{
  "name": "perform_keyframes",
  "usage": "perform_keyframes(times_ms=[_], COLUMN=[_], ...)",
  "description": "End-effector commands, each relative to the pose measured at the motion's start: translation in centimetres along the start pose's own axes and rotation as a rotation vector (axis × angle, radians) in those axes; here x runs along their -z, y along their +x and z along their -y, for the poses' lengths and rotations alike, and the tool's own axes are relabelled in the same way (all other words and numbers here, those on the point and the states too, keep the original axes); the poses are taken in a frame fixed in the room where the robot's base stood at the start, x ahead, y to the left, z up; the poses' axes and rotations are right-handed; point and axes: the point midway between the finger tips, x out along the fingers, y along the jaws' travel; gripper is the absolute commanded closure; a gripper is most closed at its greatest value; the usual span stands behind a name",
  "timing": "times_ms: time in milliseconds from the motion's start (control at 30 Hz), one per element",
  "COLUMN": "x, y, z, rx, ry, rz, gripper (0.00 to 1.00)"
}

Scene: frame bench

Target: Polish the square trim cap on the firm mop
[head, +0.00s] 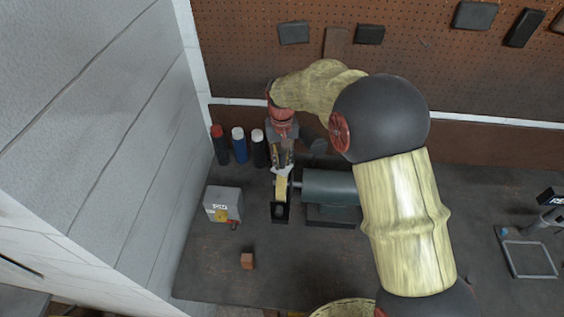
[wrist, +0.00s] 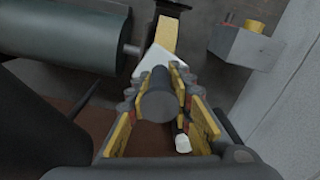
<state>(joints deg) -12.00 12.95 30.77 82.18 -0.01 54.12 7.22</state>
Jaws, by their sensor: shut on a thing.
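My gripper (head: 283,158) points down at the left end of the polishing motor and is shut on a pale, square-edged trim cap (head: 281,171). In the wrist view the white cap (wrist: 155,60) sticks out beyond the fingertips (wrist: 172,78). The yellow mop (head: 281,188) sits in a dark guard (head: 280,212) and also shows in the wrist view (wrist: 167,35). The cap is right at the mop's edge; I cannot tell whether they touch. The cap's far face is hidden. Whether this is the firm mop cannot be read.
The green motor (head: 330,187) stands right of the mop, its right end behind my arm. A grey switch box (head: 222,204) is at the left, near the wall. Capped cylinders (head: 239,145) stand behind it. A small brown block (head: 247,260) lies in front; bench around it is clear.

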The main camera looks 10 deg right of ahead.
Motion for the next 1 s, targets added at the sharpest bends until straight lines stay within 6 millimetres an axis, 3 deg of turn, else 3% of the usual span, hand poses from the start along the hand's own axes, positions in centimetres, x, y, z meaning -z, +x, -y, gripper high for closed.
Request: perform_keyframes(times_ms=[1000], x=[0.0], y=[1.2], z=[0.0], rx=[0.0], ry=[0.0], rz=[-0.001], gripper=[1.0])
